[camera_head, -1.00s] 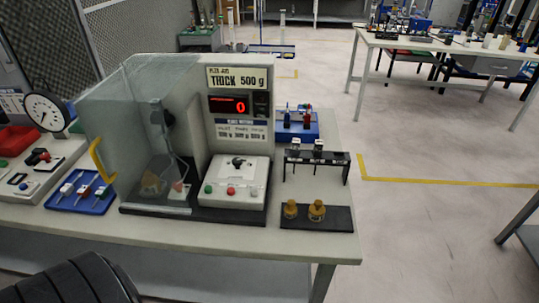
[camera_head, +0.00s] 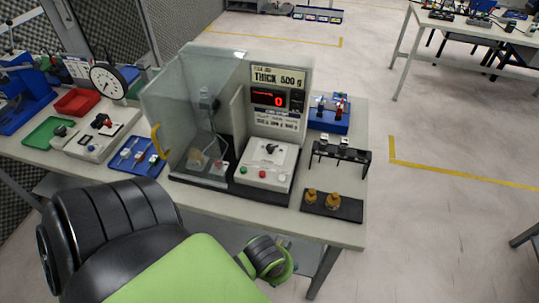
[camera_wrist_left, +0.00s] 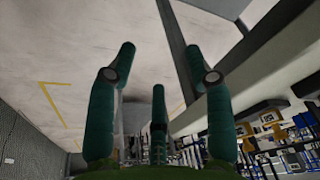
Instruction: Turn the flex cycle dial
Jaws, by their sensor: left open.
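A small black dial (camera_head: 271,149) sits on top of the white control box (camera_head: 266,165) at the front right of the grey test machine. Its pointer angle is too small to read surely. My left arm crosses the lower left of the head view, its black and green wrist end (camera_head: 265,257) in front of the table's front edge, below and apart from the box. The fingers do not show clearly there. In the left wrist view my left gripper (camera_wrist_left: 157,75) is open and empty, its teal fingers spread. My right gripper is not in view.
A clear enclosure with a yellow handle (camera_head: 158,141) stands left of the box. A black rack (camera_head: 341,153) and a black plate (camera_head: 331,205) with brass weights are on the right. A blue tray (camera_head: 136,157) lies left. The table's front edge is between arm and box.

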